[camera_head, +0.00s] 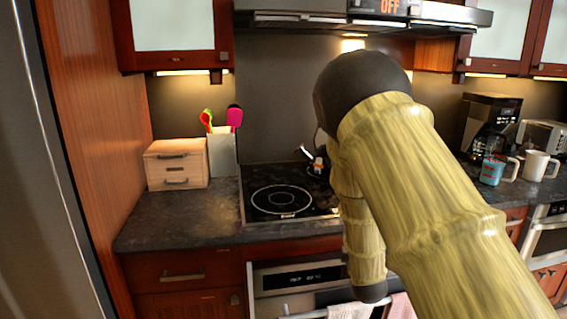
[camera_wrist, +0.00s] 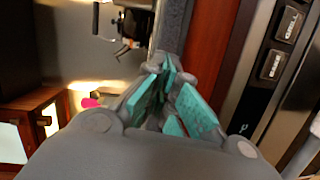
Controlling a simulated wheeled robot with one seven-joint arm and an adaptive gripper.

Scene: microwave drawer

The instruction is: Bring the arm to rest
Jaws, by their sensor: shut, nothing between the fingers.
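My arm (camera_head: 425,185), in a yellow wood-grain finish with a dark rounded joint, rises across the right half of the head view and bends down in front of the stove. My gripper (camera_wrist: 172,95) shows in the wrist view with its teal finger pads close together and nothing between them. It is in front of the counter edge and the oven front, apart from them as far as I can tell. In the head view the gripper is hidden or cannot be made out.
The cooktop (camera_head: 281,200) lies behind my arm, above the oven (camera_head: 300,278). A wooden drawer box (camera_head: 176,166) and a utensil holder (camera_head: 222,153) stand left. Mugs (camera_head: 538,165) and a coffee machine (camera_head: 490,122) stand right. The range hood (camera_head: 300,18) hangs above.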

